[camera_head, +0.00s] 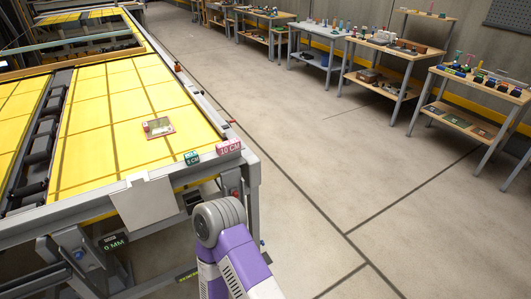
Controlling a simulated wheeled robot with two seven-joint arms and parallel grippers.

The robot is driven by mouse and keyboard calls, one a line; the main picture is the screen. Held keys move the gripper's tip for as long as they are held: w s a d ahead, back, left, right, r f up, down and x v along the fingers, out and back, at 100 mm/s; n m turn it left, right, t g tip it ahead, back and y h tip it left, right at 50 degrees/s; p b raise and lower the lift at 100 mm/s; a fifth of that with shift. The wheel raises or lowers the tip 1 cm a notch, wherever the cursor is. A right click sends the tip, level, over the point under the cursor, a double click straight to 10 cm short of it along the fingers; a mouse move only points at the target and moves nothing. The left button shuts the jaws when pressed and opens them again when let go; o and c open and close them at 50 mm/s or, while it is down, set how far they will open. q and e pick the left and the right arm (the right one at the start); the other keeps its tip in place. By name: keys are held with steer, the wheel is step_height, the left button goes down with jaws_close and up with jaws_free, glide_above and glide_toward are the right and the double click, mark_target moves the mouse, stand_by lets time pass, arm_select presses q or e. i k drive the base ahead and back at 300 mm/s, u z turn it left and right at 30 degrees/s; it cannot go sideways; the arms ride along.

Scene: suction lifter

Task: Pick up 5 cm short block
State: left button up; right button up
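A small teal block (192,158) with a "5 CM" label sits at the near right corner of the yellow-topped table. A pink block (228,147) labelled "10 CM" sits just right of it. No gripper fingers show in the head view. A purple and white arm link of mine with a grey joint comes up from the bottom, below the blocks. Nothing is seen touching the teal block.
The yellow table (95,139) has a grey metal frame. A small flat device (158,126) with a red edge lies on it. A white panel (146,203) covers part of its front edge. Workbenches (468,100) line the right wall, with clear floor (330,150) between.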

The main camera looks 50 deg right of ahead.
mark_target(191, 158)
steer(key=z, duration=0.85)
steer(key=i, duration=0.45)
